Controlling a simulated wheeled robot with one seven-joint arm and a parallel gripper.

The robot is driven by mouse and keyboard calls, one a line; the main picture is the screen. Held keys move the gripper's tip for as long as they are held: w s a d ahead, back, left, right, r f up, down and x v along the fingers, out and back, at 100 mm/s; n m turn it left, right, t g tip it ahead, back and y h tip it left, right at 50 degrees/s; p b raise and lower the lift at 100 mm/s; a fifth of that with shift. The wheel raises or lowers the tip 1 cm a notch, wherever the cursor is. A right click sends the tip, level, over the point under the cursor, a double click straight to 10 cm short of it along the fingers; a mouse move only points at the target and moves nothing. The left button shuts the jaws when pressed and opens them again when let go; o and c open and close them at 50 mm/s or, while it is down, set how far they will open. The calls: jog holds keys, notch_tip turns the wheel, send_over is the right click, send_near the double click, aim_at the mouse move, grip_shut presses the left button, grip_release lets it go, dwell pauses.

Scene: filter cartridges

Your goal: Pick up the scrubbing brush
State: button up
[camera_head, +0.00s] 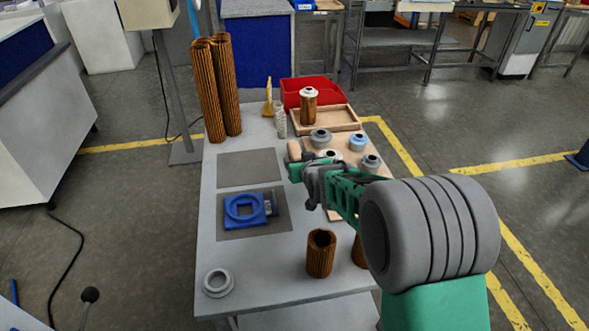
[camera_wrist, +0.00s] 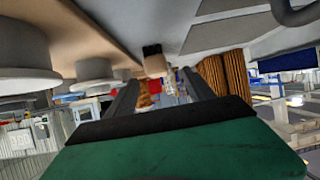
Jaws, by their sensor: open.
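What looks like the scrubbing brush (camera_head: 294,149) has a tan wooden handle and stands on the table just beyond my gripper (camera_head: 299,170) in the head view. In the wrist view the brush (camera_wrist: 155,65) shows tan with a dark band toward the table, beyond and between the two fingers of my gripper (camera_wrist: 160,82). That view is turned over, with the table at the top. The gripper is open and nothing is between its fingers. The brush's lower part is partly hidden by my gripper in the head view.
Grey caps (camera_head: 320,138) and a blue cap (camera_head: 357,143) sit on a wooden board to the right. A white textured object (camera_head: 281,123) and a yellow object (camera_head: 268,98) stand behind. Tall brown filters (camera_head: 226,85) are at left; a blue fixture (camera_head: 246,208) lies in front.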

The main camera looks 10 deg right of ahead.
aim_at(296, 152)
jog(key=shift+t, duration=0.3)
jog(key=x, duration=0.9)
jog(key=shift+w+d, duration=0.1)
jog(key=shift+d, duration=0.15)
jog(key=shift+r, duration=0.1)
grip_shut()
